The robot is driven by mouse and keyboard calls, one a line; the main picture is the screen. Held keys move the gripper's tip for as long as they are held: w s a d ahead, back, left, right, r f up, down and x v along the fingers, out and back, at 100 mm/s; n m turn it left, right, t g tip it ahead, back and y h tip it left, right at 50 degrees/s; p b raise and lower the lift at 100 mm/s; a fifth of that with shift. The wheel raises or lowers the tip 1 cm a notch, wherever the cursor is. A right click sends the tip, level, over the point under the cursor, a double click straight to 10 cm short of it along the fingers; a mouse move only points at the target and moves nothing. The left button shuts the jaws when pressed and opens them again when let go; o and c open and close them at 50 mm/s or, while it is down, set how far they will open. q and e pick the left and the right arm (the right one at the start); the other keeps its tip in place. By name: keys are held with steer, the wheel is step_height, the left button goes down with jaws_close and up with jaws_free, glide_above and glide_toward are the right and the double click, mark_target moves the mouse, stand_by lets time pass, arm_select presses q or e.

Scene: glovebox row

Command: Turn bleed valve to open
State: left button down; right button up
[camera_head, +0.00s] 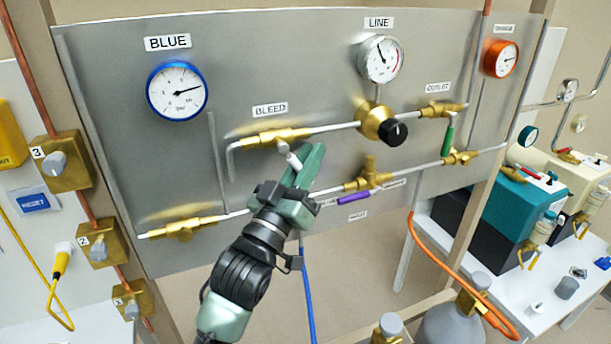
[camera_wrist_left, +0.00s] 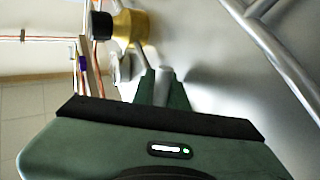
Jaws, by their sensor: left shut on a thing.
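The bleed valve (camera_head: 271,137) is a brass body in the pipe below the BLEED label (camera_head: 270,110). Its pale grey lever (camera_head: 291,157) slants down and right from the body, neither in line with the pipe nor fully across it. My left gripper (camera_head: 299,167) is at the lever's lower end, with its green fingers shut on it. In the left wrist view the grey lever (camera_wrist_left: 162,86) shows between the two fingers (camera_wrist_left: 162,94). The fingers hide the lever's end in the head view. My right gripper is in neither view.
A brass regulator with a black knob (camera_head: 393,132) sits right of the lever; it also shows in the wrist view (camera_wrist_left: 135,27). A purple lever (camera_head: 354,198) and a green lever (camera_head: 448,137) are on nearby valves. A lower pipe (camera_head: 327,191) runs close by my gripper.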

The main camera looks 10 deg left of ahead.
arm_select(q)
steer(key=shift+d+r+n+t+b, duration=0.1)
steer(key=shift+r+n+t+b, duration=0.05)
steer(key=shift+n+t+b, duration=0.2)
steer(key=shift+r, duration=0.1)
steer(key=c, duration=1.7)
jaws_free()
steer(key=shift+b+v, duration=1.2)
steer(key=shift+v, duration=2.65)
